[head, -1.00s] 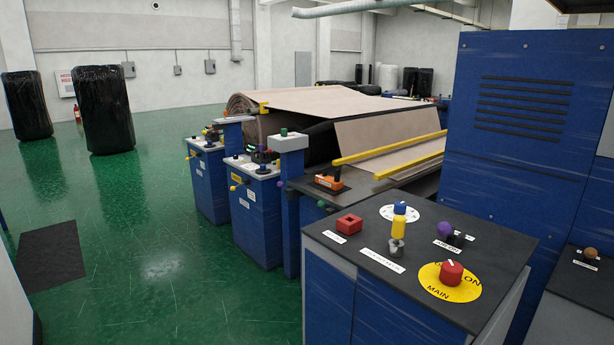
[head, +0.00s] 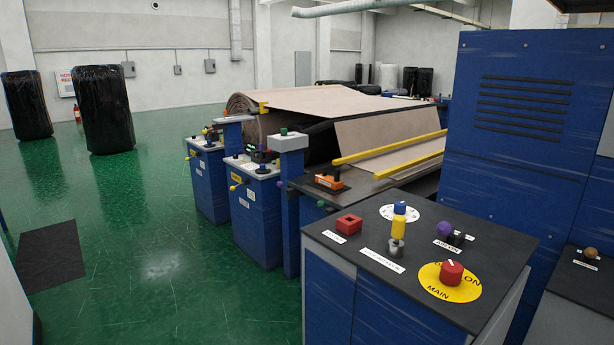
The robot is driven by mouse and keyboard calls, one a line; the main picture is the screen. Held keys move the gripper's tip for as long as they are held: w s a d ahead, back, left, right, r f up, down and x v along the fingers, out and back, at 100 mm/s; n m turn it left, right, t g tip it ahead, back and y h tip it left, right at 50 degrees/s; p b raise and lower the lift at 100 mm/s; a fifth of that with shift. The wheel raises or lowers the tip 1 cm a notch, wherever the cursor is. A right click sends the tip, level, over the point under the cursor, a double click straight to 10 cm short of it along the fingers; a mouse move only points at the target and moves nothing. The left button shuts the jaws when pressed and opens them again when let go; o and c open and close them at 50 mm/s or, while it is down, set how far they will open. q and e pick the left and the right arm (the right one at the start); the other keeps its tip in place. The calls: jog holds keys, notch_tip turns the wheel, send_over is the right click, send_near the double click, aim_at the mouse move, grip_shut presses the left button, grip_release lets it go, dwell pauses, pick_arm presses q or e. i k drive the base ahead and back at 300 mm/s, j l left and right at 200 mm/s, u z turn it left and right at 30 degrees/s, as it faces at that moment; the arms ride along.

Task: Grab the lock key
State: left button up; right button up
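A control cabinet (head: 330,299) with a dark top stands at the lower right in the head view. On its top an upright yellow piece with a blue cap (head: 398,222) rises from a small grey base; it may be the lock key, but I cannot tell for sure. A red block (head: 349,224) with a dark recess lies to its left. A red knob (head: 451,272) sits on a yellow disc marked MAIN (head: 436,291). A purple knob (head: 445,229) stands at the right. Neither of my grippers is in view.
A tall blue cabinet (head: 520,140) stands behind at the right. A machine with a large beige roll (head: 300,100) and blue consoles (head: 255,215) fills the middle. Black wrapped rolls (head: 103,110) stand at the left. The green floor (head: 150,235) at the left is mostly open.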

aim_at(398, 223)
jog(key=i+j+z, duration=0.5)
jog(key=i+j, duration=0.15)
jog(key=j, duration=0.2)
